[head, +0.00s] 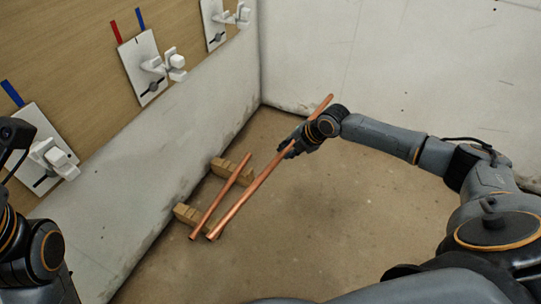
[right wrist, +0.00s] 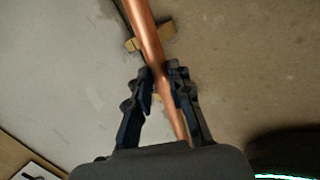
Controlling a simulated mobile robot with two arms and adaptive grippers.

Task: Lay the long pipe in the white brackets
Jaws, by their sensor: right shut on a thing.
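The long copper pipe (head: 262,178) is held by my right gripper (head: 290,147) near its far end. In the right wrist view the dark fingers of the right gripper (right wrist: 161,80) close on both sides of the long pipe (right wrist: 143,25). The pipe's near end is over the floor beside the wooden blocks; I cannot tell its height. White brackets stick out from plates on the left wall: a near one (head: 57,158), a middle one (head: 168,65) and a far one (head: 238,15). They look empty. Only parts of my left arm show at the left edge.
A shorter copper pipe (head: 220,198) lies across two wooden blocks, a near one (head: 187,214) and a far one (head: 222,166). A low white wall panel (head: 150,165) runs below the brackets. Red and blue strips mark the wall. The floor to the right is clear.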

